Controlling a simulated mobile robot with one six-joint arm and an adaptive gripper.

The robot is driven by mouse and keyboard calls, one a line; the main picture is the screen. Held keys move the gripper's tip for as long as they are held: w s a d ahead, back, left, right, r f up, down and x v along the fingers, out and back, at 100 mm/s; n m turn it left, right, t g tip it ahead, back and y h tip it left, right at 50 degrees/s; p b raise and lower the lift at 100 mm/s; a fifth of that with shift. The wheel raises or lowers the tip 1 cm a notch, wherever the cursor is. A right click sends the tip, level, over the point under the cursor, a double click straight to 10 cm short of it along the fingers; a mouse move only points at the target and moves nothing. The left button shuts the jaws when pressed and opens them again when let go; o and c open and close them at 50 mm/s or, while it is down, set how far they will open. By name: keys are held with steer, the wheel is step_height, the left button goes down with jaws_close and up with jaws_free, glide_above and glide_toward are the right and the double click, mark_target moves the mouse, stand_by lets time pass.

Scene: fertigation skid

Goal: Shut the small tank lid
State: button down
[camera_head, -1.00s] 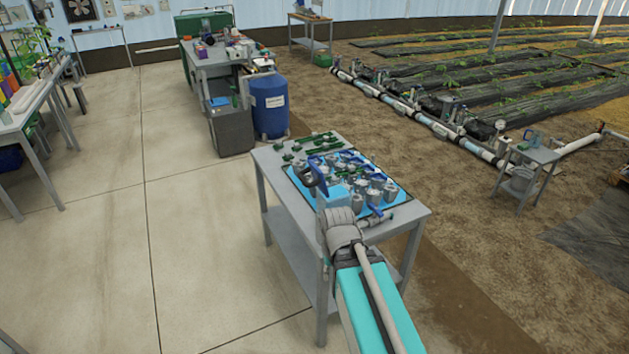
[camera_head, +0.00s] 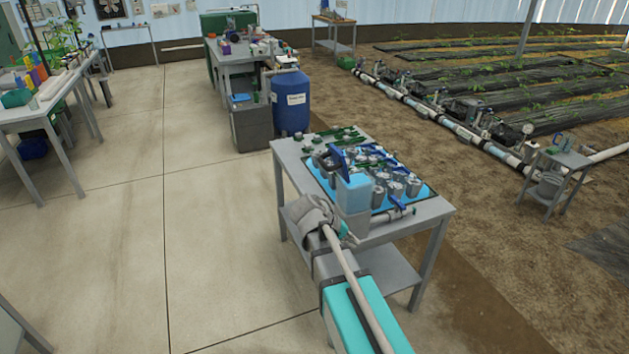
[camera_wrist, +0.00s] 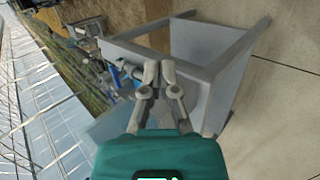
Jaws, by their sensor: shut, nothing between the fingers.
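The small tank (camera_head: 354,193) is a pale blue, see-through box on the near side of the grey table. My gripper (camera_wrist: 160,68) is shut and empty in the wrist view, close to the table's edge. In the head view my arm's wrist is beside the table's front left side, below the lid and apart from it. The fingertips are hard to make out there. A pale see-through patch left of the gripper in the wrist view may be the tank.
The grey table (camera_head: 425,215) also carries a blue tray (camera_head: 427,191) with several grey canisters and blue-handled valves. Green fittings lie at its back. A blue barrel (camera_head: 290,105) stands behind. The concrete floor (camera_head: 215,230) left of the table is clear.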

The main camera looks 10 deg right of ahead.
steer(key=w+a+r+n+t+h+b, duration=0.1)
steer(key=w+a+r+t+h+b, duration=0.25)
steer(key=w+a+h+b, duration=0.45)
steer(key=w+a+r+t+h+b, duration=0.1)
steer(key=a+r+h+b, duration=0.1)
steer(key=a, duration=0.4)
steer(key=w+a+r+t+h+b, duration=0.1)
steer(key=w+a+r+h+b, duration=0.1)
steer(key=a, duration=0.4)
steer(key=shift+w+a+r+h, duration=0.25)
steer(key=shift+a+r+h, duration=0.2)
steer(key=shift+h, duration=0.35)
steer(key=shift+d+t, duration=0.15)
steer(key=shift+t, duration=0.1)
steer(key=p, duration=0.5)
glide_toward(332, 167)
steer(key=w+d+r, duration=0.1)
steer(key=w+d, duration=0.2)
steer(key=w, duration=0.2)
steer(key=shift+p+x, duration=0.4)
steer(key=shift+x, duration=0.45)
steer(key=shift+r, duration=0.25)
